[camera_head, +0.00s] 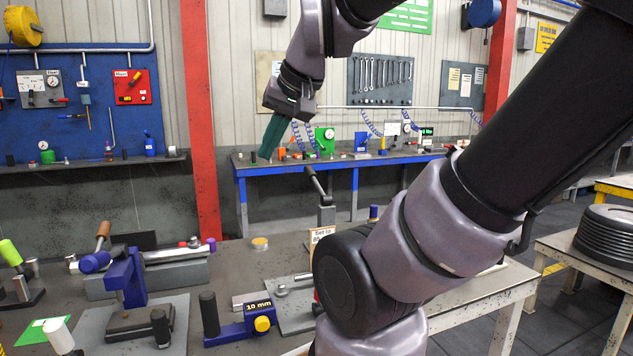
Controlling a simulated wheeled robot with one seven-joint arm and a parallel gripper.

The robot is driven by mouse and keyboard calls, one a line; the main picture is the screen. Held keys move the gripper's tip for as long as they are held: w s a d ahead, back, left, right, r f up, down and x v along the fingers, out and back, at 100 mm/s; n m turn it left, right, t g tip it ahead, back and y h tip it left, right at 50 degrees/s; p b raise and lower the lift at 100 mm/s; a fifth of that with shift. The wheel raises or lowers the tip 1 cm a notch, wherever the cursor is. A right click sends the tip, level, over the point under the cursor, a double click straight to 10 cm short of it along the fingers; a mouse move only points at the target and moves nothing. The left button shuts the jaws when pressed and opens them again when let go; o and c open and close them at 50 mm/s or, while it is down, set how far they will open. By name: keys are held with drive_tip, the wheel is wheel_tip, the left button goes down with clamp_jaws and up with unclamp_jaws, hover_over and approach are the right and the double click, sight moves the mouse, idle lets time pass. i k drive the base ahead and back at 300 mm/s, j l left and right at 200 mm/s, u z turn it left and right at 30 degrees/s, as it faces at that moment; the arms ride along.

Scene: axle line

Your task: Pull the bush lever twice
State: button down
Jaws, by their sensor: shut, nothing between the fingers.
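My gripper (265,155) hangs from my arm at upper centre, its teal fingers together and empty, pointing down and slightly left. Just right of and below its tip in the picture is a black lever (314,181) on a grey post (326,214), tilted up to the left; I see a gap between them. Several other handles stand on the bench: a brown-tipped handle (104,230) by a blue press (125,275), a yellow-green one (10,252) and a white one (58,334). No readable label tells which is the bush lever. My arm hides the bench's right part.
The grey bench (230,262) carries a blue fixture marked 10 mm (240,325) and a partly hidden card (320,238). A blue-edged bench (340,168) stands behind. A stack of black discs (607,235) is on a side table at right.

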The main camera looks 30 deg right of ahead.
sight(326, 200)
drive_tip(key=k+l+z, duration=0.1)
drive_tip(key=z, duration=0.65)
